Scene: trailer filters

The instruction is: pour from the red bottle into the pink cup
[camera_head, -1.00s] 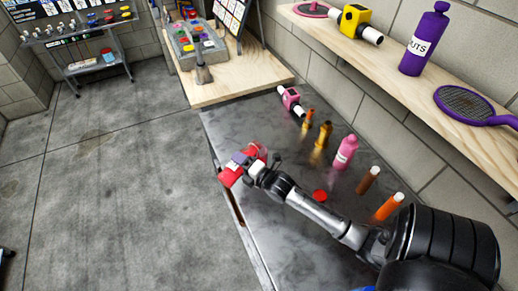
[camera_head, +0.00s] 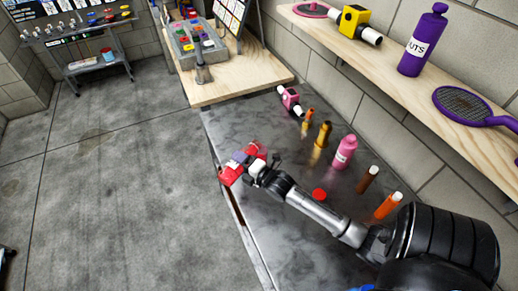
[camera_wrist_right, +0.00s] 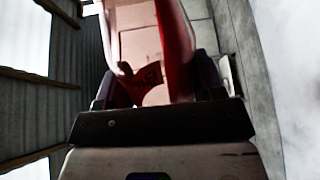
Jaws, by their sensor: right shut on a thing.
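My right gripper (camera_head: 243,162) is shut on the red bottle (camera_head: 228,175) above the left edge of the dark table (camera_head: 290,215). The bottle is tilted well over, nearly lying, and partly hidden by the fingers. In the right wrist view the red bottle (camera_wrist_right: 176,45) sits between the two dark purple fingers (camera_wrist_right: 155,90), with part of its label showing. I cannot make out a pink cup for certain; the gripper and bottle may hide it. Whether anything flows from the bottle cannot be told. My left gripper is not in view.
A pink filter (camera_head: 290,99) lies farther back. A wooden shelf (camera_head: 430,115) runs along the wall.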

